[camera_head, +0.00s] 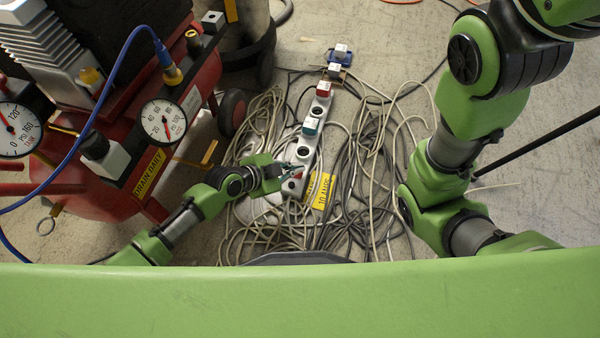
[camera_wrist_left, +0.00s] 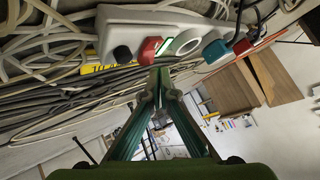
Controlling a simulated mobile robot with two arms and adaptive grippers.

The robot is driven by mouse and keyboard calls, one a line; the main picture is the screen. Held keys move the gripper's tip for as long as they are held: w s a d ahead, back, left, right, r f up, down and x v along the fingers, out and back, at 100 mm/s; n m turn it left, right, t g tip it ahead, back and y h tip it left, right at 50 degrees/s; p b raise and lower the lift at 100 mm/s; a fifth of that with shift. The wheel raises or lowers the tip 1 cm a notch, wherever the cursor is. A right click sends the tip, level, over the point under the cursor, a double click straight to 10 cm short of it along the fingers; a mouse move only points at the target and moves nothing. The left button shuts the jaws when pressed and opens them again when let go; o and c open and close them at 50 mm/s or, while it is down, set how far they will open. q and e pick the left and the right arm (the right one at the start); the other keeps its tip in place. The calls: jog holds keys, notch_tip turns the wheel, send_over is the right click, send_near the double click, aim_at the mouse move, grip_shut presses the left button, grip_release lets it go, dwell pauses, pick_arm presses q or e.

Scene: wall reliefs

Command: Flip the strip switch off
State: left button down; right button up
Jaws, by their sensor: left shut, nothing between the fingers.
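The white power strip (camera_head: 308,142) lies on the floor among cables, running away from me. It also shows at the top of the left wrist view (camera_wrist_left: 122,24). A red switch (camera_wrist_left: 150,50) sits at its near end, beside a black round part (camera_wrist_left: 122,54). My left gripper (camera_head: 292,171) is shut and empty over that near end. In the left wrist view its fingertips (camera_wrist_left: 156,78) meet just below the red switch in the picture; I cannot tell whether they touch it. In the head view the gripper partly hides the switch. My right gripper is out of view.
Teal (camera_head: 311,127) and red (camera_head: 323,90) plugs sit in the strip. Tangled cables (camera_head: 370,160) surround it. A yellow label (camera_head: 321,190) lies beside its near end. A red compressor (camera_head: 80,170) with gauges stands at left. Bare floor (camera_head: 400,40) is behind.

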pick_arm(q)
jog(key=shift+f, duration=0.1)
jog(key=shift+f+b, duration=0.3)
jog(key=shift+d+f+b, duration=0.15)
jog(key=shift+f+b, duration=0.2)
jog(key=shift+f, duration=0.1)
dwell(0.7)
jog(key=shift+r, duration=0.1)
jog(key=shift+r+p, duration=0.7)
jog(key=shift+r, duration=0.1)
